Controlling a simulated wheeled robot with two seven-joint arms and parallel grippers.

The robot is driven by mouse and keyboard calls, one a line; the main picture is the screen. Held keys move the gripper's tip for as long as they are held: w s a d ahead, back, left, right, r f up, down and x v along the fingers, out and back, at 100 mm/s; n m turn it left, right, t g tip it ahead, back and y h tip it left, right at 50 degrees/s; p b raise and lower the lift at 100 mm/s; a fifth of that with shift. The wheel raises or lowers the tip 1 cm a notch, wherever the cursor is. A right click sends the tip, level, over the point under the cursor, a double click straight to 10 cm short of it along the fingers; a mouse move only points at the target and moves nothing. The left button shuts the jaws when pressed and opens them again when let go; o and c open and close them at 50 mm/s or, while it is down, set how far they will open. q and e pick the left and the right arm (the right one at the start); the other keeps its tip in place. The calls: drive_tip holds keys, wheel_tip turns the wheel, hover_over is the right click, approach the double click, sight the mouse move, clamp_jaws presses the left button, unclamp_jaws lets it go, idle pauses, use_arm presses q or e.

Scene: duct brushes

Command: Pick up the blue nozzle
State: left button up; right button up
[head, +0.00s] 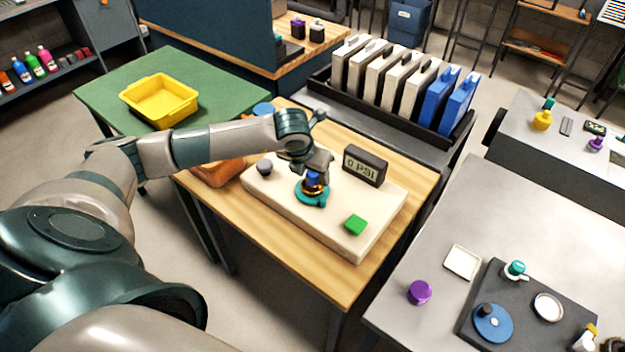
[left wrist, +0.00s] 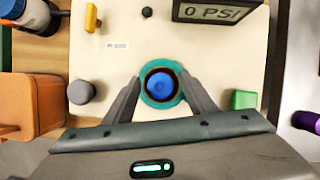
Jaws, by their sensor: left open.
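The blue nozzle (left wrist: 160,84) sits in a round teal holder (left wrist: 144,73) on a cream board; a dark ring with an orange edge surrounds it. In the head view the blue nozzle (head: 314,179) shows just under my left gripper (head: 314,176). My left gripper (left wrist: 160,88) is open, with one finger on each side of the teal holder and nozzle in the left wrist view. I cannot tell whether the fingers touch it. My right gripper is not in view.
The cream board (head: 350,238) carries a gauge reading 0 PSI (head: 365,165), a green block (head: 356,223) and a grey knob (head: 264,167). An orange container (head: 218,171) stands beside it. A yellow bin (head: 159,100) is on the green table. A grey table (head: 420,258) is at right.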

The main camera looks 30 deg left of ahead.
sight(316, 174)
use_arm(q)
drive_tip(key=c, duration=1.2)
drive_tip(key=shift+r, duration=0.1)
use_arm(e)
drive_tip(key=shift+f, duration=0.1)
